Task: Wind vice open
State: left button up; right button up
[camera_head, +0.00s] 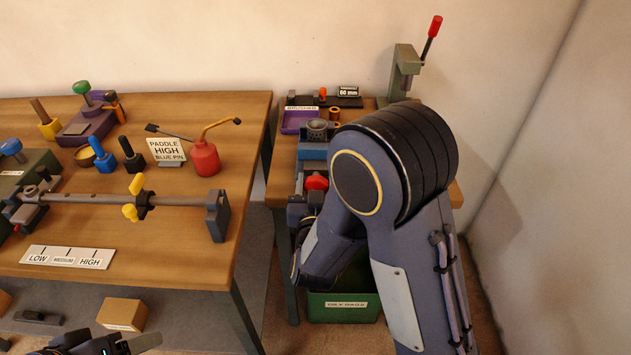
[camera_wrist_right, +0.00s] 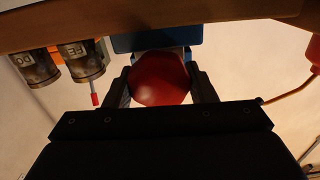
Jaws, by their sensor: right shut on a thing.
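The vice (camera_head: 313,150) is blue and stands on the narrow right-hand bench; its blue body also shows at the top of the right wrist view (camera_wrist_right: 157,42). A red knob (camera_head: 317,182) is at its near end, and it fills the middle of the right wrist view (camera_wrist_right: 160,82). My right gripper (camera_head: 306,203) is shut on the red knob, one finger on each side. My right forearm hides part of the vice and bench. My left gripper (camera_head: 100,345) shows only partly at the bottom left edge, away from the vice; its jaws are unclear.
A purple tray (camera_head: 296,122) and a grey-green press (camera_head: 404,72) with a red-tipped lever stand on the right bench. A green rag bin (camera_head: 343,307) is below. The left bench holds a red oil can (camera_head: 205,158), a sign and a long bar (camera_head: 170,200). A gap separates the benches.

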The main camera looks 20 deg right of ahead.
jog(key=n, duration=0.3)
jog(key=a+n+p, duration=0.1)
jog(key=shift+w+r+n, duration=0.15)
jog(key=shift+r+n, duration=0.1)
jog(key=shift+n, duration=0.05)
jog(key=n+p, duration=0.2)
jog(key=n, duration=0.3)
jog(key=n+p, duration=0.1)
jog(key=n, duration=0.1)
jog(key=n+p, duration=0.1)
jog(key=n, duration=0.2)
jog(key=shift+a+f, duration=0.15)
jog(key=shift+f, duration=0.05)
jog(key=shift+f+n+p, duration=0.2)
jog(key=shift+n+p, duration=0.35)
jog(key=shift+n, duration=1.35)
